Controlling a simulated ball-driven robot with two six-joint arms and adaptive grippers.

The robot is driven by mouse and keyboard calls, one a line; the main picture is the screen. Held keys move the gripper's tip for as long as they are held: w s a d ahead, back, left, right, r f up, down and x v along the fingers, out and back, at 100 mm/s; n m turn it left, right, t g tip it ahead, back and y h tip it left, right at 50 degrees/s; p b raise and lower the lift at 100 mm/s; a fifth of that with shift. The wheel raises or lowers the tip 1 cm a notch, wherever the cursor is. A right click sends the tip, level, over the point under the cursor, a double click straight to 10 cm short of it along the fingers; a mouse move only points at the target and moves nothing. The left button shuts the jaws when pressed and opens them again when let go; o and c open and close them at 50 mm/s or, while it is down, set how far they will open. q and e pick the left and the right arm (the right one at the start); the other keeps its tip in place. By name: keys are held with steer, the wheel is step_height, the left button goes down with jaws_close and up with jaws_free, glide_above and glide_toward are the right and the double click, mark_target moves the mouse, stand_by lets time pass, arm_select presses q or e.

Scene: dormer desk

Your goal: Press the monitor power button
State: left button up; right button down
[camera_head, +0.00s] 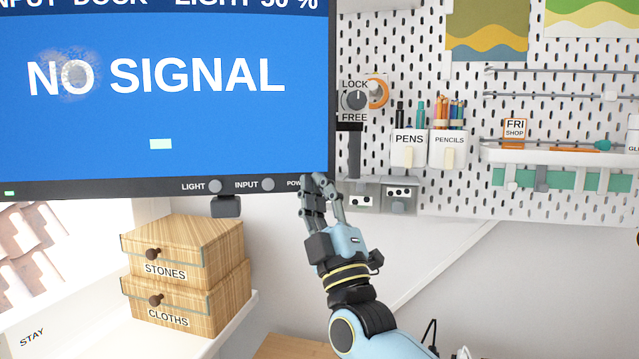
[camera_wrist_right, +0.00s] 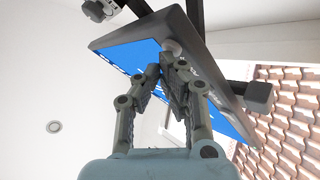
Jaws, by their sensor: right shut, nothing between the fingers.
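The monitor (camera_head: 220,125) shows NO SIGNAL on a blue screen at the upper left of the head view. Its dark lower bezel carries the LIGHT button (camera_head: 215,186), the INPUT button (camera_head: 268,184) and a partly covered label beginning POW. My right gripper (camera_head: 319,180) is shut and empty, its fingertips at the bezel's right end, hiding the power button there. In the right wrist view the monitor (camera_wrist_right: 122,54) is tilted, and a round grey button (camera_wrist_right: 172,46) shows just beyond the fingertips (camera_wrist_right: 169,66). I cannot tell whether they touch it. My left gripper is out of view.
A pegboard (camera_head: 440,195) fills the right, with PENS (camera_head: 409,140) and PENCILS (camera_head: 448,138) holders. A LOCK/FREE knob (camera_head: 356,100) sits beside the monitor. Wooden boxes labelled STONES (camera_head: 210,245) and CLOTHS (camera_head: 225,297) stand below it. Free room lies below the pegboard.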

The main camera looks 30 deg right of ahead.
stand_by(0.7)
steer(key=shift+s+a+p, duration=0.2)
steer(key=shift+s+p, duration=0.2)
steer(key=shift+s, duration=0.05)
steer(key=shift+s, duration=0.1)
steer(key=s, duration=0.1)
steer(key=s+a+p, duration=0.1)
steer(key=s, duration=0.1)
steer(key=s+a+p, duration=0.1)
steer(key=s, duration=0.1)
steer(key=shift+s+a, duration=0.15)
steer(key=shift+a, duration=0.1)
